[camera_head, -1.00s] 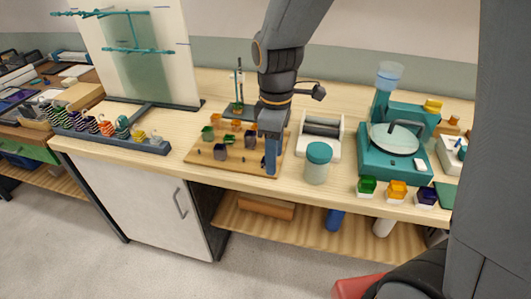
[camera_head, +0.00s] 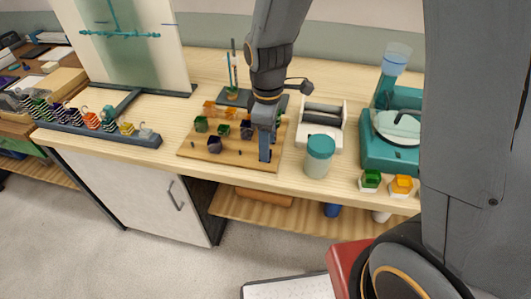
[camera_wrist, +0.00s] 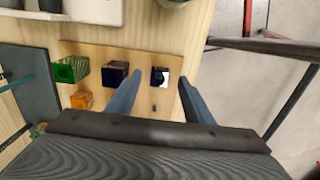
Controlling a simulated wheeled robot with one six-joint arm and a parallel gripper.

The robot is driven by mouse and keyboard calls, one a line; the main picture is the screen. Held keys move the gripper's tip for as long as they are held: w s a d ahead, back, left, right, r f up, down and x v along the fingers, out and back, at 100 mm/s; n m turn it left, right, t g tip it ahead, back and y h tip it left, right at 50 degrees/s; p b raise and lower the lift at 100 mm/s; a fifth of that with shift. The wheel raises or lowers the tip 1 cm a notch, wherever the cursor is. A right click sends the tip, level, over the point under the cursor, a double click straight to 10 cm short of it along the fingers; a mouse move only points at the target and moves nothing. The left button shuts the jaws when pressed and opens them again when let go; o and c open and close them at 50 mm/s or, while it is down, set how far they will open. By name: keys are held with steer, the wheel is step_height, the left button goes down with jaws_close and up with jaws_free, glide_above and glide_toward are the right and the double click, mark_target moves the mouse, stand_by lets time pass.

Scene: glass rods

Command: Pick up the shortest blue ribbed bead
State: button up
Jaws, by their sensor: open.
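My gripper (camera_wrist: 160,77) is open, with its two blue-grey fingers pointing at the wooden bead board (camera_wrist: 140,112). In the wrist view, a small dark blue bead (camera_wrist: 154,79) with a bright white patch lies in the gap between the fingertips. A larger dark blue bead (camera_wrist: 115,69) is just left of the left finger. In the head view, my gripper (camera_head: 265,150) is over the board's right part. Dark bluish beads stand on the board at front (camera_head: 214,146) and beside the gripper (camera_head: 246,130). Ribs and exact heights are too small to tell.
A green bead (camera_wrist: 70,70) and an orange bead (camera_wrist: 81,99) stand farther left in the wrist view. A teal-lidded jar (camera_head: 318,158) and a white-framed roller device (camera_head: 322,120) are right of the board. A rack of coloured pieces (camera_head: 95,126) is at left.

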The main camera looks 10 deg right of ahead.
steer(key=shift+f, duration=1.35)
steer(key=c, duration=1.1)
steer(key=shift+r, duration=0.15)
step_height(320, 180, up, 10)
steer(key=shift+f+b, duration=0.1)
steer(key=shift+b, duration=0.6)
